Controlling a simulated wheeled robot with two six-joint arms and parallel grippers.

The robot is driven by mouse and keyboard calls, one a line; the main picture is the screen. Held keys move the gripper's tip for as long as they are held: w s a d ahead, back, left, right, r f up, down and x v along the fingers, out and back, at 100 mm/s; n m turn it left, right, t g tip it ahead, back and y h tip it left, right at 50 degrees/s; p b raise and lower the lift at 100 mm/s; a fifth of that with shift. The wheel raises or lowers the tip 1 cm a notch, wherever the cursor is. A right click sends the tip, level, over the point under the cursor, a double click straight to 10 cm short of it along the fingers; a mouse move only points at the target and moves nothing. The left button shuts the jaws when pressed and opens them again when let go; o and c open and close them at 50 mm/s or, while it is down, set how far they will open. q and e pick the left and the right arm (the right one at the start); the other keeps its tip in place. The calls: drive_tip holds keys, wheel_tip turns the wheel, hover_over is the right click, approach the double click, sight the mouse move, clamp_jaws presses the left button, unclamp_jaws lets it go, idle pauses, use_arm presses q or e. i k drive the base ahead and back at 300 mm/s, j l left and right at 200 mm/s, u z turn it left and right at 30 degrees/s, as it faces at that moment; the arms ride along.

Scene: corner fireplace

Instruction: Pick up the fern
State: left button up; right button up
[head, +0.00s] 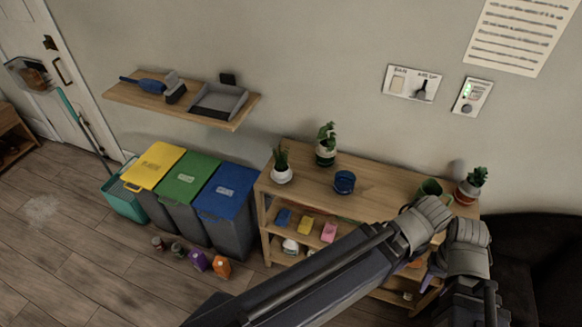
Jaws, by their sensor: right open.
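Several potted plants stand on the wooden shelf unit's top, and I cannot tell for sure which is the fern. One has spiky upright leaves in a white pot (282,174) at the left end. A third plant (477,177) in a reddish-brown and white pot is at the right end. My right gripper (447,232) is open over the unit's front right part, just in front of the third plant and apart from the other two. Nothing shows held.
A dark sofa (535,250) is at right. Small items lie on the floor before the bins.

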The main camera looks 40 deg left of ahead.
sight(281, 173)
drive_tip(key=i+l+u, duration=0.1)
drive_tip(key=l+u, duration=0.25)
drive_tip(key=u, duration=1.25)
